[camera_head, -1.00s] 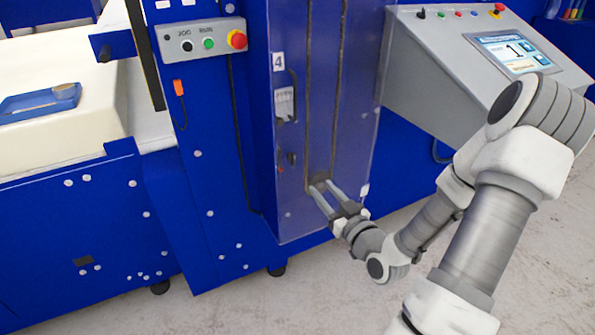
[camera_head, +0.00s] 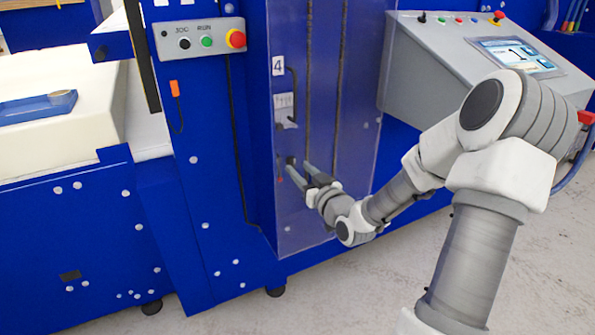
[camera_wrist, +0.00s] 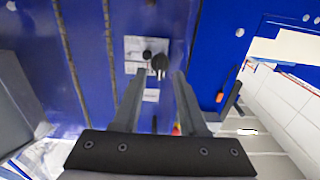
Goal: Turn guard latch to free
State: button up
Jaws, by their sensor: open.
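The guard latch shows in the wrist view as a small dark knob (camera_wrist: 159,63) on a light plate (camera_wrist: 133,47), ahead of my open fingertips and between their lines. In the head view a small dark part (camera_head: 291,160) on the blue guard panel (camera_head: 345,200) lies at my fingertips and is partly hidden by them. My gripper (camera_head: 293,167) is open and empty, low in front of the panel's left side; it also shows in the wrist view (camera_wrist: 158,82). I cannot tell whether a finger touches the knob, nor which setting the latch is in.
A grey button box (camera_head: 200,38) is at the upper left, and a sloped console (camera_head: 430,75) with a screen is to the right. A cream foam block (camera_head: 60,120) with a blue tray (camera_head: 35,108) lies far left. The floor in front is clear.

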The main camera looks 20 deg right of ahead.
jog(key=shift+w, duration=1.05)
grip_shut()
